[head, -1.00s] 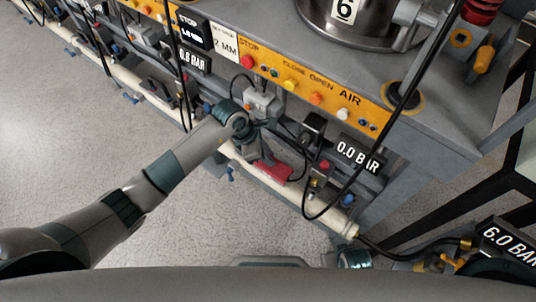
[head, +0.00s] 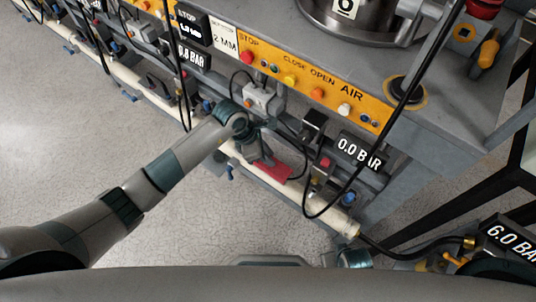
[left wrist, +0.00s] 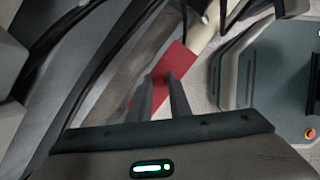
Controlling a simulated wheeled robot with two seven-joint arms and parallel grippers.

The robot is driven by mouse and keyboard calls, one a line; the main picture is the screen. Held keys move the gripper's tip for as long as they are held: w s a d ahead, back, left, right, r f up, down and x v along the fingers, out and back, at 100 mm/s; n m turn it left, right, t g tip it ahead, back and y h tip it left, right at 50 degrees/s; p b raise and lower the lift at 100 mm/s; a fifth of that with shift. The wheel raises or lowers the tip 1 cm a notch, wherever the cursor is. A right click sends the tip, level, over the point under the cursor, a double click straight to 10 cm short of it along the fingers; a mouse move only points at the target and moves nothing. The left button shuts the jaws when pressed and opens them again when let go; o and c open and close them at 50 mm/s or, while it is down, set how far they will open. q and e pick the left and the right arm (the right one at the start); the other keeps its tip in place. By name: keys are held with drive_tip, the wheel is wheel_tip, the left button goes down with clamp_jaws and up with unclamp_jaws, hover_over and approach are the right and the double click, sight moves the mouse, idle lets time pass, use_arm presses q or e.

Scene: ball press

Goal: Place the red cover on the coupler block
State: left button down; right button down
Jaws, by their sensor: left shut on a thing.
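The red cover (head: 274,171) is a flat red piece held at the press's lower front, close to the pale pipe. My left gripper (head: 264,160) is shut on it; the arm's wrist hides part of the view. In the left wrist view the fingers (left wrist: 163,80) pinch the red cover (left wrist: 178,60), which lies across the pale pipe in the picture. Whether the cover touches the pipe cannot be told. I cannot tell for certain which of the small grey fittings on the press front is the coupler block. My right gripper is not in view.
Above the cover runs a yellow panel (head: 318,85) with coloured buttons. A 0.0 BAR display (head: 359,152) stands to the right. Black hoses loop in front of the press, one close right of the cover. The pale pipe (head: 331,217) runs along below. Grey floor at left is clear.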

use_arm(q)
drive_tip(key=shift+f, duration=0.2)
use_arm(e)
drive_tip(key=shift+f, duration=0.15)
use_arm(q)
drive_tip(key=c, duration=1.6)
unclamp_jaws()
drive_tip(key=shift+o, duration=0.2)
drive_tip(key=shift+r, duration=0.15)
drive_tip(key=v, duration=1.7)
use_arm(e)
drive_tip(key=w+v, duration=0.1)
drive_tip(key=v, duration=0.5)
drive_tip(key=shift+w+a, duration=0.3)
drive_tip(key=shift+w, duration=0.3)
